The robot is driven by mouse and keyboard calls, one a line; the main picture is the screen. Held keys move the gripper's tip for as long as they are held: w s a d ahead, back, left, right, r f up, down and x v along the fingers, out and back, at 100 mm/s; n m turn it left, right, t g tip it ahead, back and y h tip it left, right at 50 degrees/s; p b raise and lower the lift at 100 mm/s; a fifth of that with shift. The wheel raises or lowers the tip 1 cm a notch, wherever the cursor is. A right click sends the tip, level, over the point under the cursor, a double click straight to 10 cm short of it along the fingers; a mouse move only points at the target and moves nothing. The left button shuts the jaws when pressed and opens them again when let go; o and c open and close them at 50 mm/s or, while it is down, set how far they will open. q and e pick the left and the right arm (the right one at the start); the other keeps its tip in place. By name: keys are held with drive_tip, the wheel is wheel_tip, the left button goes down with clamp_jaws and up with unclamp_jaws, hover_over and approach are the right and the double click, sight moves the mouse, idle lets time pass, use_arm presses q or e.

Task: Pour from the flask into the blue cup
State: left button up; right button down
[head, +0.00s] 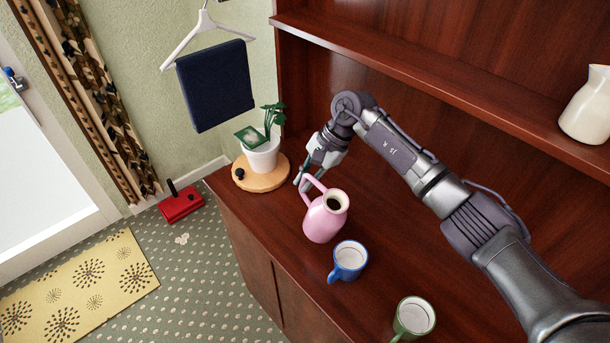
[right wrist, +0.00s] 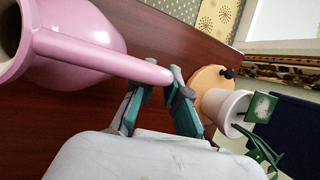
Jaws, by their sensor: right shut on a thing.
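The flask is a pink jug (head: 324,218) with a side handle and a dark open mouth. It stands on the wooden cabinet top, leaning slightly if at all. My right gripper (head: 303,184) is at the handle and shut on it; the right wrist view shows the fingers (right wrist: 158,84) at the end of the pink handle (right wrist: 100,55). The blue cup (head: 348,260) stands upright just in front and to the right of the jug, with a pale inside. Whether it holds anything is not clear. My left gripper is not in view.
A green cup (head: 414,317) stands nearer the front edge. A potted plant (head: 262,155) sits on a round wooden board (head: 262,181) behind the gripper. A cream pitcher (head: 587,105) is on the upper shelf (head: 430,70). The cabinet's left edge drops to the floor.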

drive_tip(key=shift+s+d+f+t+y+p, duration=0.4)
drive_tip(key=shift+s+f+t+y+p, duration=0.1)
drive_tip(key=shift+f+t, duration=0.15)
idle(0.3)
drive_tip(key=shift+s+d+r+n+t+y, duration=0.15)
drive_tip(key=shift+s+n+t+y, duration=0.15)
drive_tip(key=shift+t+y, duration=0.3)
drive_tip(key=shift+s+d+r+n+t+y, duration=0.1)
drive_tip(key=shift+s+d+n+t+y, duration=0.05)
drive_tip(key=shift+n+t+y, duration=0.4)
drive_tip(key=shift+s+d+r+t+b, duration=0.1)
drive_tip(key=shift+r+t+b, duration=0.05)
drive_tip(key=shift+t+b, duration=0.25)
drive_tip(key=shift+s+d+r+t+y+b, duration=0.15)
drive_tip(key=shift+r+y+b, duration=0.2)
drive_tip(key=shift+b, duration=0.45)
drive_tip(key=shift+s+r+t+y+b, duration=0.1)
drive_tip(key=shift+r+t+y+b, duration=0.15)
drive_tip(key=shift+b, duration=0.55)
